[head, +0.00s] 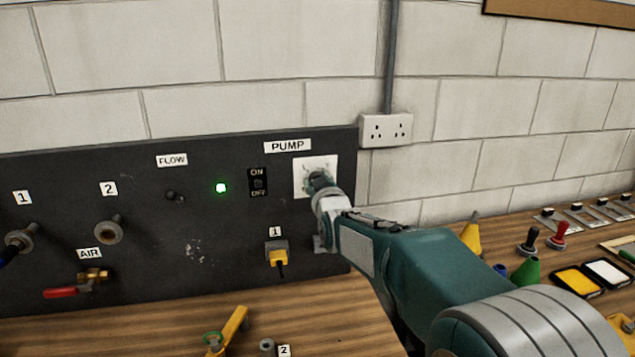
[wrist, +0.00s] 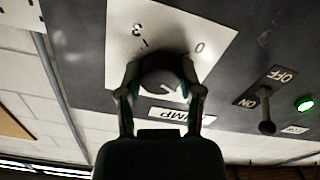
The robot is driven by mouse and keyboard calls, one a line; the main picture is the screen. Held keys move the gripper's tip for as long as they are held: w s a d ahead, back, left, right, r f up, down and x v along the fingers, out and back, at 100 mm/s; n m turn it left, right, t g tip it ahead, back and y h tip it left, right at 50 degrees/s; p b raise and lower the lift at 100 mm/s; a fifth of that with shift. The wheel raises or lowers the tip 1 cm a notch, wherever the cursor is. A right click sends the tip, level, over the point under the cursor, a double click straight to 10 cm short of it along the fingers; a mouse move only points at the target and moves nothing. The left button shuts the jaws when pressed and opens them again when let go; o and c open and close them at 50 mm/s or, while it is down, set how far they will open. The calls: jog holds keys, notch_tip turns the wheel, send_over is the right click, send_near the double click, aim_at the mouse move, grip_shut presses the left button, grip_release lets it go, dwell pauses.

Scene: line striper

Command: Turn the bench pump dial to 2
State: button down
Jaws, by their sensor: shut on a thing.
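The pump dial (wrist: 160,76) is a dark round knob on a white square plate (wrist: 180,22) below the PUMP label. A pale mark shows on the knob's face, towards the lower right in the wrist view. In the head view my gripper (head: 320,183) reaches the plate (head: 328,163) and hides most of the dial.
The ON/OFF switch (head: 258,183) and a lit green lamp (head: 221,188) are left of the dial. A yellow plug (head: 278,257) sits below. A wall socket (head: 386,130) is at the right. Nozzles and paint pads (head: 575,280) lie on the bench right of my arm.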

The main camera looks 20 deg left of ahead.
jog(key=m, duration=0.2)
jog(key=f+m, duration=0.1)
jog(key=m, duration=1.8)
jog(key=shift+m, duration=0.4)
jog(key=shift+c, duration=1.3)
grip_release()
jog(key=shift+a, duration=0.1)
jog(key=shift+r, duration=0.2)
